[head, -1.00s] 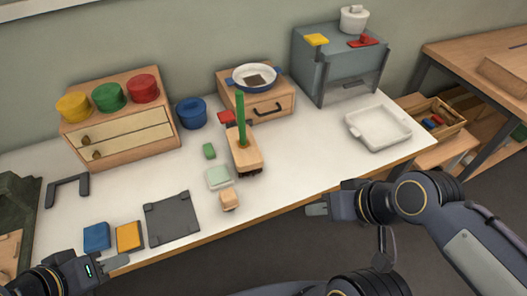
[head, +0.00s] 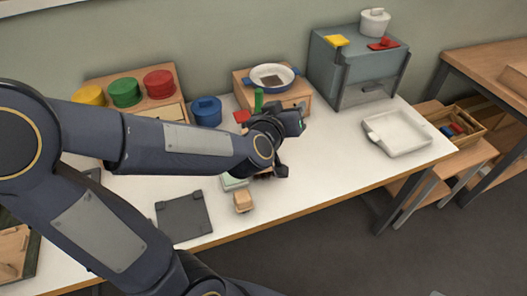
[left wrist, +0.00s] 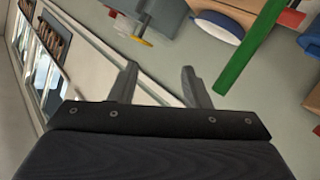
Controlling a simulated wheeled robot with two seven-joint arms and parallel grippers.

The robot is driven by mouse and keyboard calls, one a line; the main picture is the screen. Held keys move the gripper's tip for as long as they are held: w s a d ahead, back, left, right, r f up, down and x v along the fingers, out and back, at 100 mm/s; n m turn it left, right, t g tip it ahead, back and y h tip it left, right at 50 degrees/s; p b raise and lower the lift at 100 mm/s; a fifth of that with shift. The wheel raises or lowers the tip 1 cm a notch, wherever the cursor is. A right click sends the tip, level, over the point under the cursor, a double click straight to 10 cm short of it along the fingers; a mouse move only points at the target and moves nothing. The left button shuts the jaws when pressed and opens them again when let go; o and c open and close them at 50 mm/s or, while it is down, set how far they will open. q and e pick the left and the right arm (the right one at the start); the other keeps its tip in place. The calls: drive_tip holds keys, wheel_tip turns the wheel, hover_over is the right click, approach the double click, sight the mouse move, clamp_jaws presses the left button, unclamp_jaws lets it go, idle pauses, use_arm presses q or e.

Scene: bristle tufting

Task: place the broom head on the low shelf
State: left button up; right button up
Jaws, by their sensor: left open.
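The broom head has a green stick (head: 259,99) standing up from a wooden block. My left arm hides nearly all of the block in the head view. My left gripper (head: 297,119) is beside the stick, to its right in the head view. In the left wrist view the fingers of my left gripper (left wrist: 161,82) are apart with nothing between them. The green stick (left wrist: 250,45) slants past to the right of the fingers there, outside them. A low wooden shelf (head: 481,153) stands off the table's right end. My right gripper is out of view.
A wooden bin (head: 474,138) with coloured pieces sits on the shelf. A white tray (head: 398,133) lies near the table's right end. A pan (head: 272,76) sits on a drawer box behind the stick. A small wooden block (head: 242,201) and a dark plate (head: 183,216) lie in front.

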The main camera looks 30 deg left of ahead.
sight(260, 102)
use_arm(q)
drive_tip(key=a+f+n+y, duration=0.1)
drive_tip(key=y, duration=0.3)
drive_tip(key=a+f+n+g+y, duration=0.1)
drive_tip(key=a+f+y, duration=0.1)
drive_tip(key=y, duration=0.2)
drive_tip(key=a+f+n+g+y+b, duration=0.1)
drive_tip(key=a+y, duration=0.1)
drive_tip(key=y, duration=0.1)
drive_tip(key=shift+a+f+y, duration=0.15)
drive_tip(key=shift+a+y, duration=0.1)
drive_tip(key=shift+y, duration=0.15)
drive_tip(key=p+x, duration=0.1)
drive_tip(key=x, duration=0.5)
drive_tip(key=shift+w+a+p, duration=0.15)
drive_tip(key=shift+a+p, duration=0.2)
drive_tip(key=shift+a, duration=0.05)
clamp_jaws()
